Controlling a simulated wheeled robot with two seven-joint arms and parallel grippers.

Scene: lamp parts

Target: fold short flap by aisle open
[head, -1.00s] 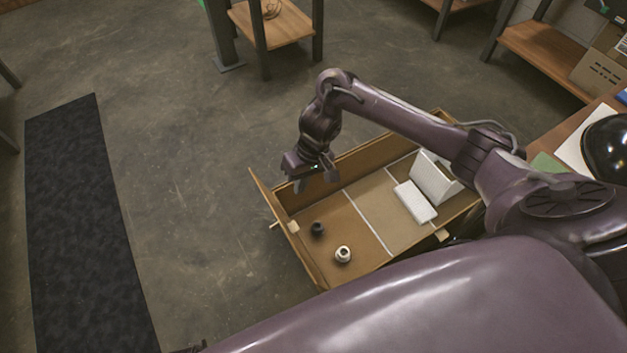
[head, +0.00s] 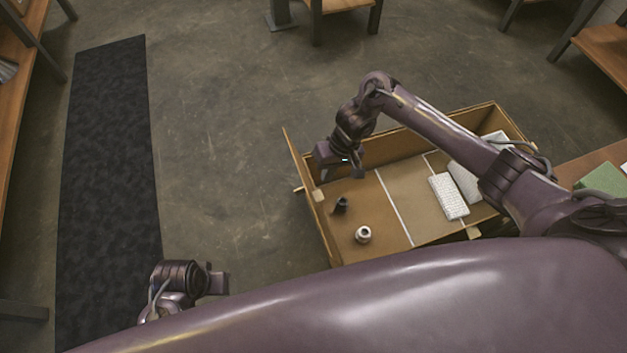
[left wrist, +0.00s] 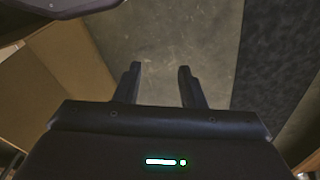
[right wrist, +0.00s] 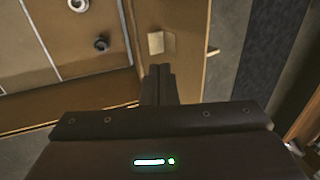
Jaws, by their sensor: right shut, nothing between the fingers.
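The short flap (head: 303,165) is the cardboard panel at the left end of the open box (head: 464,119), on the side of the dark mat. It stands up, leaning slightly outward. It also shows in the right wrist view (right wrist: 190,85), with a pale tab on it. My right gripper (head: 340,175) is shut and empty at the box's left end, just inside the flap. In the right wrist view its fingertips (right wrist: 158,70) overlap the flap; I cannot tell whether they touch. My left gripper (head: 220,283) is open and empty, left of the box; its fingers (left wrist: 160,75) stand apart.
The box holds a black part (head: 341,205), a white ring-like part (head: 363,234) and white blocks (head: 449,196). A dark mat (head: 110,180) lies on the floor at left. Bare floor (head: 220,150) lies between mat and box. Shelves stand at the back and left.

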